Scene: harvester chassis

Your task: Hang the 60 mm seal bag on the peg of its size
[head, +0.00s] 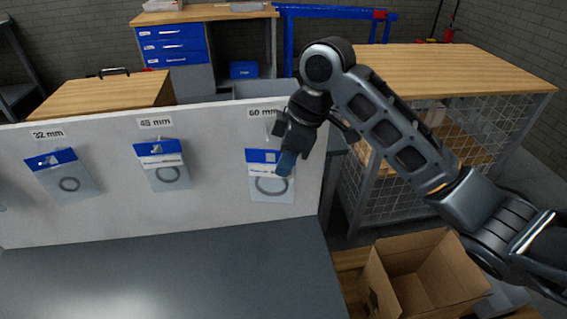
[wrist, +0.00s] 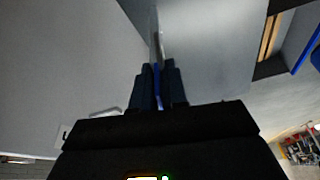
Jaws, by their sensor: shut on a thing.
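The 60 mm seal bag (head: 270,186) is a clear bag with a blue and white header and a large dark ring. It is upright in front of the white board (head: 220,120), below the "60 mm" label (head: 263,113). My gripper (head: 287,162) is shut on the header's right side. In the wrist view the bag (wrist: 157,78) is edge-on between the fingers (wrist: 158,90). A thin light hook-like shape (wrist: 105,112) shows left of the fingers. My gripper covers the area under the label, so I cannot tell whether the bag is on a peg.
Smaller seal bags hang under the "45 mm" (head: 163,172) and "32 mm" (head: 66,180) labels. A grey worktop (head: 170,285) lies below the board. An open cardboard box (head: 425,275) and a wire-mesh bench (head: 460,70) are to the right.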

